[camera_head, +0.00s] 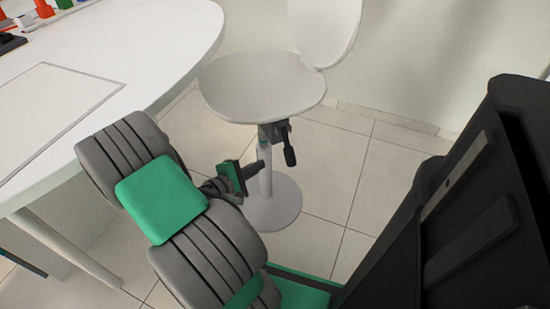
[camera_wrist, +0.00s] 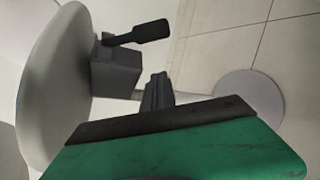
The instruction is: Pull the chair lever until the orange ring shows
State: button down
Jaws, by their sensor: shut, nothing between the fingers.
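The chair has a round pale seat (camera_head: 262,85), which also shows on the left of the wrist view (camera_wrist: 55,85). Its dark lever (camera_head: 288,150) hangs from a grey block under the seat; in the wrist view the lever (camera_wrist: 142,34) sticks out from the block (camera_wrist: 116,72). The post (camera_head: 266,180) is pale with a small teal mark near its top. No orange shows on it in either view. My gripper (camera_head: 257,166) is shut and empty, in front of the post and below the block. In the wrist view its fingers (camera_wrist: 158,92) are apart from the lever.
A white table (camera_head: 140,55) with a rounded edge stands at left, close to my arm. The chair's round base (camera_head: 272,208) rests on the tiled floor. Floor to the right of the chair (camera_head: 335,165) is clear, with a pale wall behind.

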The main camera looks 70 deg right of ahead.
aim_at(289, 150)
jog(key=s+d+b, duration=0.3)
jog(key=s+d, duration=0.2)
jog(key=shift+s+d, duration=0.25)
jog(key=shift+s, duration=0.1)
